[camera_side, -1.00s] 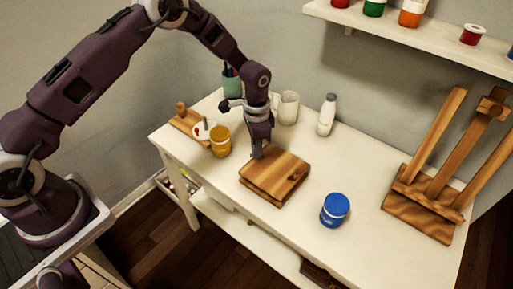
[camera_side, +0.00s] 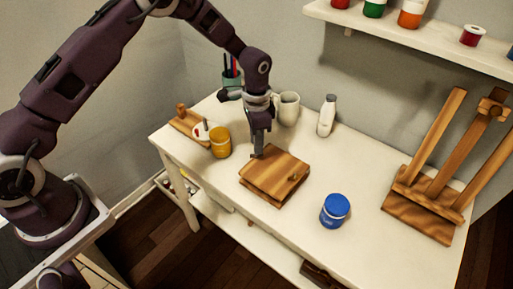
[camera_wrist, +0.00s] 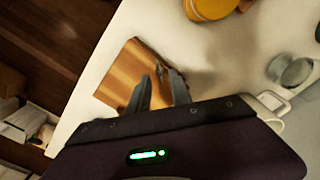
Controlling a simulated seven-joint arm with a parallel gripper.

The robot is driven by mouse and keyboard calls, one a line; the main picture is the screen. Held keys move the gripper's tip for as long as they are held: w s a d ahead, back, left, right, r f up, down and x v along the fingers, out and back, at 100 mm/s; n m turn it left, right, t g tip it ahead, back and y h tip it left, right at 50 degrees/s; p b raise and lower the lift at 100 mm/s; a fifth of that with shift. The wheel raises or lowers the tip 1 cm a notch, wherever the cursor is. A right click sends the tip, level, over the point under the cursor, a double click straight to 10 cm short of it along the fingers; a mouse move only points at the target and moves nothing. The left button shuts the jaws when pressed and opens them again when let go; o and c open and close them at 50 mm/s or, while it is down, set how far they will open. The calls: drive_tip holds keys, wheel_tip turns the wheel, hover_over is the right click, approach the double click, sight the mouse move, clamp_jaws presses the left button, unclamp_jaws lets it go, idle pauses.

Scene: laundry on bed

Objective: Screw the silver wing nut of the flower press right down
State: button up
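The flower press (camera_side: 275,174) is a flat stack of brown wooden boards lying on the white table; its left part shows in the wrist view (camera_wrist: 131,72). A small dark knob-like piece (camera_side: 292,177) stands near its right corner. My gripper (camera_side: 258,154) points down at the far left corner of the press. In the wrist view its two fingers (camera_wrist: 160,76) stand apart over the edge of the press. I cannot make out the silver wing nut; the fingers may hide it. Whether they hold anything is not clear.
A yellow jar (camera_side: 220,143) stands left of my gripper, with a white mug (camera_side: 288,108) and white bottle (camera_side: 327,115) behind. A blue jar (camera_side: 335,210) stands right of the press, and a wooden easel (camera_side: 430,190) at far right. The table between them is clear.

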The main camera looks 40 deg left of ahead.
wheel_tip(320, 180, up, 4)
drive_tip(key=shift+f, duration=0.2)
